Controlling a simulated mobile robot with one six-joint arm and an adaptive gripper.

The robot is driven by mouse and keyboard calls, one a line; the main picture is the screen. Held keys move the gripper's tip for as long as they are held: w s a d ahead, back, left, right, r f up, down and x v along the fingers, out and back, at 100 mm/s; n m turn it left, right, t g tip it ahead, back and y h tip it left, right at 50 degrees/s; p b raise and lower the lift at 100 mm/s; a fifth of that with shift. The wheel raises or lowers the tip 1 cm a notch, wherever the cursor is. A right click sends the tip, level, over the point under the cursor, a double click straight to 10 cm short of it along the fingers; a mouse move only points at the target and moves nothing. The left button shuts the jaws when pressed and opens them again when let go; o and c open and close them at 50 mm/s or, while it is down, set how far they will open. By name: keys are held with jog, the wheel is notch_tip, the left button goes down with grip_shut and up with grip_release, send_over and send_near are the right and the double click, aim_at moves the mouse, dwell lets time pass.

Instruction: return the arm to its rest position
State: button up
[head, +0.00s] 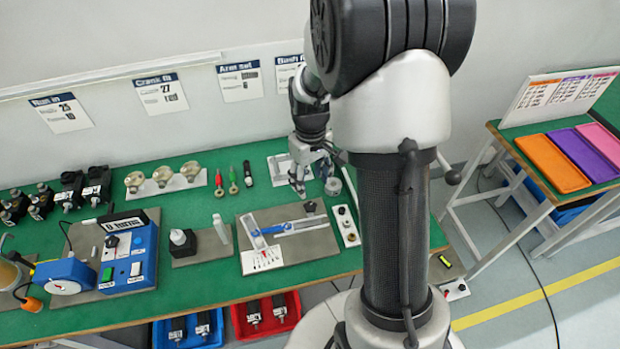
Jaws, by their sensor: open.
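My gripper (312,172) is at the end of my arm, over the back part of the green workbench (160,215). It points down and is open, with no object seen between its fingers. A pale plate with a grey cylindrical part (333,186) is close beside and behind it; whether the fingers touch anything there cannot be told. My arm's upper links and column cover the right end of the bench.
A grey fixture plate with a blue part (290,228) lies in front of the gripper. A blue machine (128,255) stands at left. Blue (188,330) and red (266,314) bins sit below the front edge. A second table with orange (552,162) and purple trays stands right.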

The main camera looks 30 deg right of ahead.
jog(key=s+a+r+t, duration=0.1)
jog(key=s+a+r, duration=0.25)
jog(key=r, duration=0.55)
jog(key=s+a+r+t, duration=0.1)
jog(key=s+a+r, duration=0.3)
jog(key=s, duration=0.4)
jog(key=s+a+r+m+t, duration=0.1)
jog(key=s+a+r+t, duration=0.1)
jog(key=s+a+r, duration=0.3)
jog(key=s+r, duration=0.1)
jog(key=s, duration=0.2)
jog(key=shift+t, duration=0.3)
jog(key=shift+r, duration=0.15)
dwell(1.1)
